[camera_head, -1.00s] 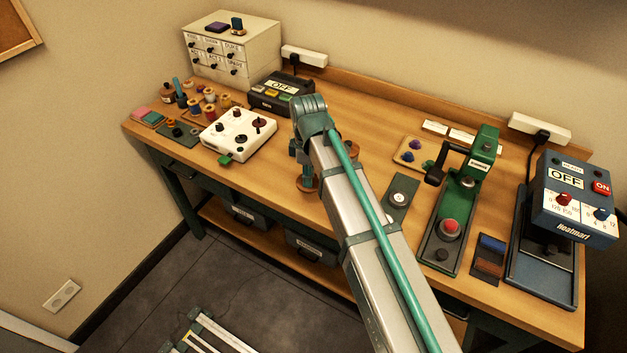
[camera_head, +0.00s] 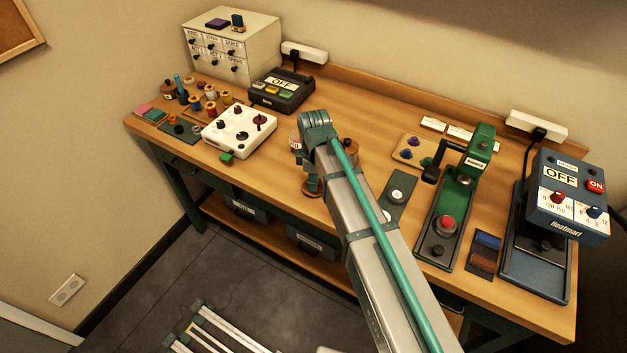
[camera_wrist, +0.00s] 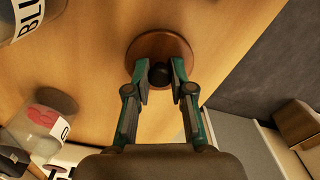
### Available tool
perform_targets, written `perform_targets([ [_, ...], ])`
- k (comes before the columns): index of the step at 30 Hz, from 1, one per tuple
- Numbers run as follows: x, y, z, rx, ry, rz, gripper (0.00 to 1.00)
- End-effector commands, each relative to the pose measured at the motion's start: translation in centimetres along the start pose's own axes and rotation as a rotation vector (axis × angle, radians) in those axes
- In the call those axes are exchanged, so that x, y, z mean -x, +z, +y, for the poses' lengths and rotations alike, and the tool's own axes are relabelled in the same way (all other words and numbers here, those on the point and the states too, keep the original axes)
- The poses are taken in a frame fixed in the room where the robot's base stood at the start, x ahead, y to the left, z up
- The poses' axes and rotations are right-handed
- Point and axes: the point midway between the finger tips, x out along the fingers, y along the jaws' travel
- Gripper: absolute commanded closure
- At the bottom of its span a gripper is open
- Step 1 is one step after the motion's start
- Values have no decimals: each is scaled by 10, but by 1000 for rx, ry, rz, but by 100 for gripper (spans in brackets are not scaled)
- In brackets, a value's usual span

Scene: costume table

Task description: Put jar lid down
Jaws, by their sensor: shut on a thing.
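The jar lid (camera_wrist: 160,44) is a round brown wooden disc with a dark knob. In the wrist view my gripper (camera_wrist: 160,76) is shut on the knob, one finger on each side. The lid is over the wooden tabletop; I cannot tell whether it touches. In the head view part of the lid (camera_head: 312,191) shows near the table's front edge, beside my arm, which hides most of my gripper. A jar with a "BLU" label (camera_wrist: 27,22) is at the top left of the wrist view. Another labelled jar (camera_wrist: 52,118) is at the left.
A white panel with dark knobs (camera_head: 240,131) stands left of my arm. A grey plate with a white button (camera_head: 397,195) and a green press (camera_head: 440,243) are to the right. The table's front edge is close to the lid. Bare wood (camera_head: 365,125) lies behind my arm.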

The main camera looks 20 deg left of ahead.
Motion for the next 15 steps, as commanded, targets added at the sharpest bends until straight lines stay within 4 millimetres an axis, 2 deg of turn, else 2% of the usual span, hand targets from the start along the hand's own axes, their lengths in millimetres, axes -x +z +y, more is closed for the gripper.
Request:
perform_targets([
  [3, -4, 0, 0, 0, 0, 0, 100],
  [4, -3, 0, 0, 0, 0, 0, 74],
  [8, -3, 0, 0, 0, 0, 0, 53],
  [15, -3, 0, 0, 0, 0, 0, 53],
])
